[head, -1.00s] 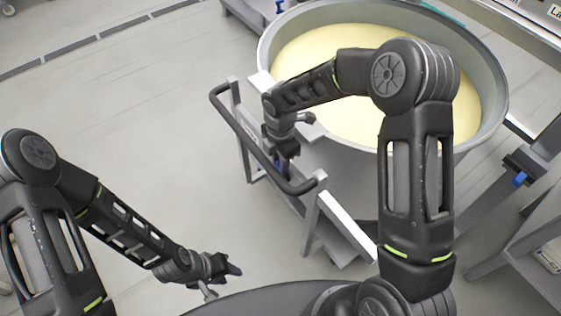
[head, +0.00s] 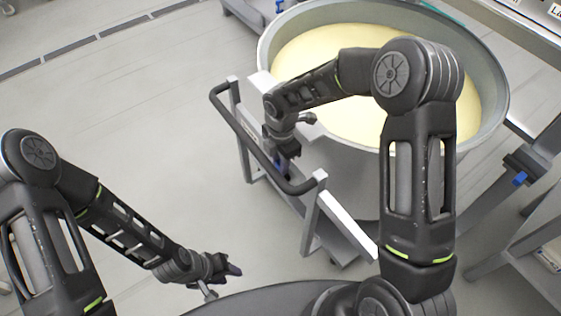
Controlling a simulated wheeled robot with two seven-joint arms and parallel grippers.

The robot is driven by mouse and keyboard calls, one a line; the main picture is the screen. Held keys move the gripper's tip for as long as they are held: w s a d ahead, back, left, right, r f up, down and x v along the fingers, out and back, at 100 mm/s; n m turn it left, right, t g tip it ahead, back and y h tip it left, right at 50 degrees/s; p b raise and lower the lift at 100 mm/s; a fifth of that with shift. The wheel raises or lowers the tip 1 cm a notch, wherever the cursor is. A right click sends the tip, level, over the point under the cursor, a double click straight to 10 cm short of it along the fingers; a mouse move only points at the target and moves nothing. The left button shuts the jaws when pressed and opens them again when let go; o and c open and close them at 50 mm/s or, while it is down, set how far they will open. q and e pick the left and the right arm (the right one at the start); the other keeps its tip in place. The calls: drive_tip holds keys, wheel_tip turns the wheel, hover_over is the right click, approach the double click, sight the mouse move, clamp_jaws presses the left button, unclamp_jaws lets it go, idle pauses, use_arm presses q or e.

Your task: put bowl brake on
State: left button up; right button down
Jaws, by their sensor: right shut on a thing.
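The large round steel bowl (head: 488,118) is full of pale yellow dough or batter and sits on a wheeled frame with a dark push handle (head: 243,138). My right gripper (head: 284,168) reaches down between the handle and the bowl wall.
The floor (head: 130,110) to the left is clear, with a drain channel (head: 113,27) at the back. A steel machine or stand (head: 535,160) with a blue knob (head: 519,179) is at the right, close to the bowl.

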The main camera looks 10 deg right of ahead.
drive_tip(key=s+t+b, duration=0.1)
drive_tip(key=b, duration=0.1)
drive_tip(key=t+y+b, duration=0.1)
drive_tip(key=b, duration=0.1)
drive_tip(key=shift+s+d+f, duration=0.1)
drive_tip(key=shift+s+d, duration=0.25)
drive_tip(key=shift+s, duration=0.05)
drive_tip(key=c, duration=1.2)
unclamp_jaws()
drive_tip(key=shift+c, duration=0.2)
drive_tip(key=v, duration=0.7)
drive_tip(key=shift+s+r+p, duration=0.25)
drive_tip(key=shift+r+p, duration=0.1)
drive_tip(key=shift+p, duration=0.1)
